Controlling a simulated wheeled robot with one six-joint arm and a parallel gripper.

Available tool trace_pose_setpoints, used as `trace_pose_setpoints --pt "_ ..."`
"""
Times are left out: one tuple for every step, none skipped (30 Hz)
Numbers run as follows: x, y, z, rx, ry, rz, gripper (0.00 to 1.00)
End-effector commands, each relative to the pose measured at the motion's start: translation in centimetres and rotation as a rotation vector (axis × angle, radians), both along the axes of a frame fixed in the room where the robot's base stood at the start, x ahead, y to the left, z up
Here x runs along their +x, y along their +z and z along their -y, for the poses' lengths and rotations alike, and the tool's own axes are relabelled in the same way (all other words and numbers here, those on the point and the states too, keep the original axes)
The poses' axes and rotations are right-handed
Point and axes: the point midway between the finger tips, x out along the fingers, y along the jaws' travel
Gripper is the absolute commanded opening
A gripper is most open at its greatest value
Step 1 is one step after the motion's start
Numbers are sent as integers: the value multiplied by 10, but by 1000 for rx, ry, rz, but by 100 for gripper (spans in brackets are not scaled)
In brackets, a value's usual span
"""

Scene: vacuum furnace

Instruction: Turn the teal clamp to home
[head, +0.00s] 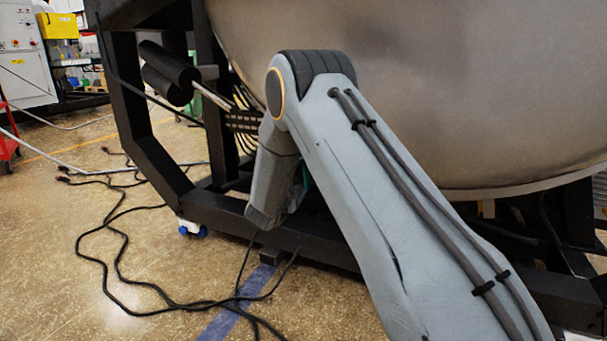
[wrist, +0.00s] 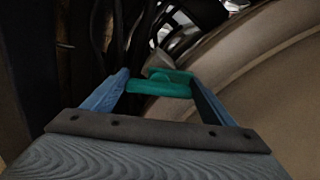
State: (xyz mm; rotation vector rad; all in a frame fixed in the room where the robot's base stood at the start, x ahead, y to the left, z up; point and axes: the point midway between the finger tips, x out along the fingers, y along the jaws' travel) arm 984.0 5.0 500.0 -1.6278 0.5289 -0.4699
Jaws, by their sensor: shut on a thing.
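In the wrist view the teal clamp (wrist: 160,84) lies crosswise between the two blue fingers of my gripper (wrist: 158,88). The fingers close on its two ends. A grey metal piece shows just behind the clamp. In the head view my arm hides most of the clamp and my gripper; only a small teal sliver (head: 298,188) shows beside my forearm, under the vessel. I cannot tell the clamp's turn angle from these views.
The large metal vessel (head: 430,90) fills the upper right and curves close to my arm. Its black frame (head: 150,150) stands around it. Dark cables (head: 110,240) lie on the floor at left. Dark hoses (wrist: 105,35) show near the clamp. Open floor (head: 60,300) is at lower left.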

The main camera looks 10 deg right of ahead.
Motion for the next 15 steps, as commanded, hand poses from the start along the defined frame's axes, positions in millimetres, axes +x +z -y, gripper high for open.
trace_pose_setpoints --pt "-1 1 0 34 0 23 56" --pt "-1 1 0 56 0 40 56" --pt "-1 1 0 87 0 62 56" --pt "-1 1 0 110 0 79 56" --pt "-1 2 0 132 0 94 56" --pt "-1 2 0 161 0 116 56" --pt "-1 2 0 181 0 130 56" --pt "-1 2 0 201 0 145 56" --pt "-1 2 0 228 0 164 56" --pt "-1 2 0 246 0 178 56" --pt "-1 2 0 266 0 192 56" --pt "-1 2 0 289 0 209 56" --pt "-1 2 0 305 0 220 56" --pt "-1 2 0 320 0 231 56" --pt "-1 2 0 340 0 246 56"
